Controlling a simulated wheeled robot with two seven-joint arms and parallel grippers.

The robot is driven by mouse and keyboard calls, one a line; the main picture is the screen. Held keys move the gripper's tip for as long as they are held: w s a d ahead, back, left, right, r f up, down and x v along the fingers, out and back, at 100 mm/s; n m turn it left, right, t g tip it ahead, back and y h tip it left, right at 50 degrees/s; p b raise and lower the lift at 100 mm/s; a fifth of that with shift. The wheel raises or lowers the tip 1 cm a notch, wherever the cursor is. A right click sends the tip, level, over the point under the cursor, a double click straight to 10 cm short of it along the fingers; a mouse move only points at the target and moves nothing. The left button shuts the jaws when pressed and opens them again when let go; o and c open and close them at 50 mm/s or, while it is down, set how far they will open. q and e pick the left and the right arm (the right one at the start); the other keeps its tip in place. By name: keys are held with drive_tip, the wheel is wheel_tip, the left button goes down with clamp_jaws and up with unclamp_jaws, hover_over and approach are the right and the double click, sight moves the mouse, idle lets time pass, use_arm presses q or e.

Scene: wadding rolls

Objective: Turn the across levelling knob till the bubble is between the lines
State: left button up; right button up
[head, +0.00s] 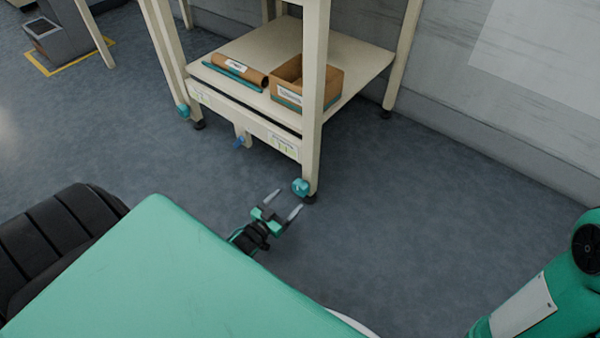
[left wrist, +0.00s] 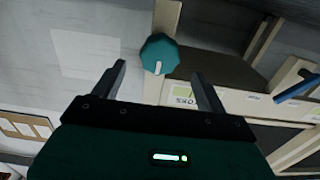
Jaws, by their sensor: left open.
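A teal levelling knob (head: 301,187) sits low on the near right leg of the cream table. It also shows in the left wrist view (left wrist: 159,54) with a white mark on its face. A second teal knob (head: 183,111) is on the left leg. A pale level label (head: 284,145) is on the front rail near the right knob, and shows in part in the wrist view (left wrist: 182,95); its bubble is too small to read. My left gripper (head: 284,201) is open and empty, just short of the right knob, apart from it. My right gripper is out of view.
A blue handle (head: 239,142) sticks out under the middle of the front rail. The lower shelf (head: 345,56) holds a brown roll (head: 237,69) and a cardboard box (head: 323,86). The grey floor right of the table is clear up to the wall.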

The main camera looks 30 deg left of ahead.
sight(298, 191)
use_arm(q)
drive_tip(key=w+b, duration=0.1)
drive_tip(key=w, duration=0.3)
drive_tip(key=w+b, duration=0.1)
drive_tip(key=w, duration=0.1)
drive_tip(key=shift+w+d+f+b, duration=0.15)
drive_tip(key=shift+d+b, duration=0.1)
drive_tip(key=shift+b, duration=0.05)
drive_tip(key=shift+w+d, duration=0.1)
drive_tip(key=shift+w, duration=0.55)
drive_tip(key=c, duration=0.9)
drive_tip(key=shift+c, duration=0.2)
